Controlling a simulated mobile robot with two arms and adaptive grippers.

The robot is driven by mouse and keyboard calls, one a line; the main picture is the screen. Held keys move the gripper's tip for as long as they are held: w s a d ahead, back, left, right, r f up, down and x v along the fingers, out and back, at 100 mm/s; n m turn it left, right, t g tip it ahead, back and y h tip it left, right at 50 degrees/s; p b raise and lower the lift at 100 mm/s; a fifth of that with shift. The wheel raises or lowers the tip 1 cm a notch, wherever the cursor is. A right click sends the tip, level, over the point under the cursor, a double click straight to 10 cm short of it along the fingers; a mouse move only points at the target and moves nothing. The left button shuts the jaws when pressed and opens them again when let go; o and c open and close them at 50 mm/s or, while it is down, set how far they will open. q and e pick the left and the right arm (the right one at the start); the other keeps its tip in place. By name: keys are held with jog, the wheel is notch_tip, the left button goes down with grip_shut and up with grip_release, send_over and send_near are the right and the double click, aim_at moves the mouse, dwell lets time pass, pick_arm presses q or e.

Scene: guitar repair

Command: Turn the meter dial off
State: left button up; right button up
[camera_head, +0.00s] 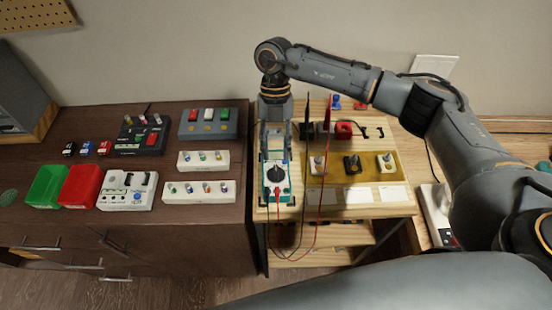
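The meter (285,196) is a teal and white box near the left front edge of the light wooden table. Its round black dial (275,174) faces up; the mark it points to is too small to read. A red and a black lead run from its front end. My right gripper (276,151) comes down over the far end of the meter, just beyond the dial. Its two fingers are spread apart with nothing visible between them. I cannot tell whether the fingertips touch the meter. My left gripper is not in view.
A tan board (335,165) with several knobs lies right of the meter. The leads' upright probes stand close to the gripper's right. On the left, a dark cabinet (75,221) carries green (45,187) and red (80,187) bins, switch boxes and pale knob strips (199,192).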

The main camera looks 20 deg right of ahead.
jog(key=v, duration=0.7)
jog(key=shift+r, duration=0.3)
jog(key=shift+w, duration=0.1)
